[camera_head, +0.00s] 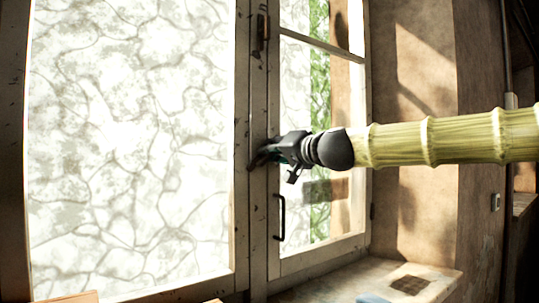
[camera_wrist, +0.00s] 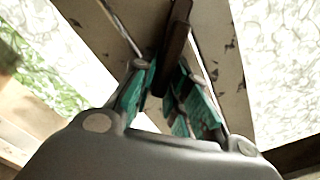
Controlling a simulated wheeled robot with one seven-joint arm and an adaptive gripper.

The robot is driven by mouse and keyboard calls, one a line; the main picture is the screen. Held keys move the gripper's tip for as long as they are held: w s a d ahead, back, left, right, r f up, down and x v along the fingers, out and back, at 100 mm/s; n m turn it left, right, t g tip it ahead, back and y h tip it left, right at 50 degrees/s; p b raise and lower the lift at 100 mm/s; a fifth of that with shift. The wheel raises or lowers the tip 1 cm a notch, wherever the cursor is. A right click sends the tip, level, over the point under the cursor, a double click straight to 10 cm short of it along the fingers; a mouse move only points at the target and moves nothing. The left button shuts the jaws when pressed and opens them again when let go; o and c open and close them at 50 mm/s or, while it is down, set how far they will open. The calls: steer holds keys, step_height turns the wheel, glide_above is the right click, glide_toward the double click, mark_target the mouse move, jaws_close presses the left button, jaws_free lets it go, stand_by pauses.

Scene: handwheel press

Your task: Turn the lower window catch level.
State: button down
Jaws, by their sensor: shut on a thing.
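The lower window catch is a dark brown bar (camera_wrist: 174,48) in the wrist view. It lies between the teal-padded fingers of my gripper (camera_wrist: 163,80), at a slant to the pale window post (camera_wrist: 222,60) behind it. My gripper is shut on the catch. In the head view my gripper (camera_head: 264,155) reaches in from the right to the middle post (camera_head: 258,205); its fingers hide most of the catch there, so its exact tilt is hard to tell.
The upper catch (camera_head: 262,28) stands upright on the post above. A black pull handle (camera_head: 281,217) is on the right sash below my gripper. A sill (camera_head: 440,285) with a blue thing (camera_head: 372,299) lies at the lower right. Large bright panes flank the post.

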steer(key=m, duration=0.1)
steer(key=m+b, duration=0.1)
steer(key=m, duration=0.2)
steer(key=shift+w+d+f+m, duration=0.2)
steer(key=shift+d+f+m, duration=0.1)
steer(key=shift+d, duration=0.1)
steer(key=shift+f+m+b, duration=0.2)
steer(key=shift+m+b, duration=0.2)
steer(key=shift+m, duration=0.6)
steer(key=shift+f+m+b, duration=0.2)
steer(key=shift+m+b, duration=0.2)
steer(key=shift+m, duration=0.6)
steer(key=c, duration=1.6)
jaws_free()
steer(key=shift+d, duration=0.1)
steer(key=shift+c, duration=0.2)
steer(key=shift+o, duration=0.8)
steer(key=shift+d+f, duration=0.1)
steer(key=shift+d, duration=0.05)
steer(key=v, duration=1.2)
